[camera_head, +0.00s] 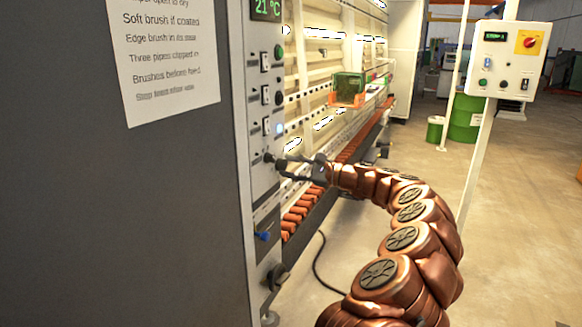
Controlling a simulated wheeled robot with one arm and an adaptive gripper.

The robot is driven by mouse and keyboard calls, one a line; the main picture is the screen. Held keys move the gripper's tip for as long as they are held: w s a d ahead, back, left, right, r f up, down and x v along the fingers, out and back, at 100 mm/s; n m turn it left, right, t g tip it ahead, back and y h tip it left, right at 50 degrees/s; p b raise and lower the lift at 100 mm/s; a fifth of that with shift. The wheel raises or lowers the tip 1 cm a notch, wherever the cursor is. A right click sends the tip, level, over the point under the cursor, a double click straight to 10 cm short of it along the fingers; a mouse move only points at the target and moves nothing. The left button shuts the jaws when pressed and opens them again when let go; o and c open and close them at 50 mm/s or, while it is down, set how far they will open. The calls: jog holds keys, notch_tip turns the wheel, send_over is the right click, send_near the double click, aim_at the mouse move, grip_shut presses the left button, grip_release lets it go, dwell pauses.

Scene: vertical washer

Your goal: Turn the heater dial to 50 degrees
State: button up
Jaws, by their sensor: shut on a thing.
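The washer's narrow control panel (262,190) runs down the edge of its grey side. A small dark knob (268,158), which looks like the heater dial, sticks out of the panel below the switches. My gripper (277,161) reaches it from the right, with its fingers shut on the knob. The fingers partly hide the knob, and its pointer and scale marks are too small to read. A green display (266,8) at the top of the panel reads 21 °C.
A blue knob (263,236) is below.

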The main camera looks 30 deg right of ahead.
jog(key=o, duration=1.1)
jog(key=shift+o, duration=0.2)
jog(key=v, duration=1.2)
jog(key=shift+f, duration=0.1)
